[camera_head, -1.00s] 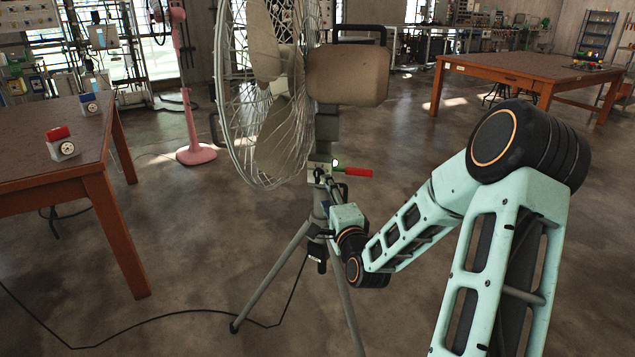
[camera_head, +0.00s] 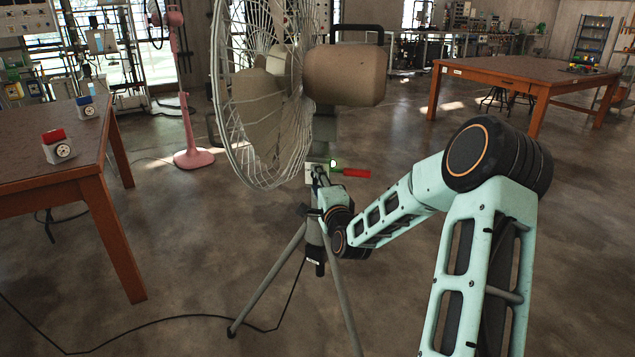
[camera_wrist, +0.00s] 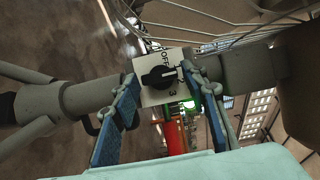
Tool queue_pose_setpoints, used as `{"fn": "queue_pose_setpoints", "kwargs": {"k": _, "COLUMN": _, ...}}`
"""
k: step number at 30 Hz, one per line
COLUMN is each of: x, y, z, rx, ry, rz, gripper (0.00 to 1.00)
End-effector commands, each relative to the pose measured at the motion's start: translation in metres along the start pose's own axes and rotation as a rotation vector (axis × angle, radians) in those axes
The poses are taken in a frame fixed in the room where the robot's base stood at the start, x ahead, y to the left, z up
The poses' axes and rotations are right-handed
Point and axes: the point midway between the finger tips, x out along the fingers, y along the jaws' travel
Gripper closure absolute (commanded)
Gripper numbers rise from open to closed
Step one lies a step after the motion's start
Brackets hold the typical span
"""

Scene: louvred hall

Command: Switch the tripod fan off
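The tripod fan (camera_head: 345,75) stands upright ahead of me, with a wire cage, beige motor housing and grey tripod legs. Its control plate shows in the wrist view (camera_wrist: 146,95), with a black rotary knob (camera_wrist: 160,77) and the marks "OFF" and "3". The knob's exact setting is hard to read. My gripper (camera_wrist: 159,73) is open, its blue-padded fingers on either side of the plate and knob. I cannot tell whether they touch. A green light (camera_head: 333,162) glows by the plate, next to a red handle (camera_head: 355,173). In the head view the fingers are mostly hidden.
A brown table (camera_head: 50,180) at left bears a red-topped device (camera_head: 56,147) and a blue-topped one (camera_head: 86,107). A pink stand fan (camera_head: 190,120) stands behind. Another table (camera_head: 520,76) is at back right. A black cable (camera_head: 150,320) runs over the floor.

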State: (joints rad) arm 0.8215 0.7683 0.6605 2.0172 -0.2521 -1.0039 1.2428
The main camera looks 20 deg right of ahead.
Motion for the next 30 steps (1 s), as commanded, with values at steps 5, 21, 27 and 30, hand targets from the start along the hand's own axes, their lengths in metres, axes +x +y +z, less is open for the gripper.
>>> {"fn": "queue_pose_setpoints", "kwargs": {"k": 5, "x": -0.0002, "y": 0.0001, "z": 0.0, "rx": 0.0, "ry": 0.0, "rz": 0.0, "gripper": 0.82}}
{"fn": "queue_pose_setpoints", "kwargs": {"k": 21, "x": -0.0001, "y": -0.0048, "z": 0.0009, "rx": -0.106, "ry": -0.001, "rz": 0.054, "gripper": 0.93}}
{"fn": "queue_pose_setpoints", "kwargs": {"k": 27, "x": 0.0, "y": -0.006, "z": 0.0015, "rx": -0.229, "ry": -0.001, "rz": 0.12, "gripper": 0.93}}
{"fn": "queue_pose_setpoints", "kwargs": {"k": 30, "x": 0.0001, "y": -0.0063, "z": 0.0018, "rx": -0.29, "ry": -0.002, "rz": 0.151, "gripper": 0.93}}
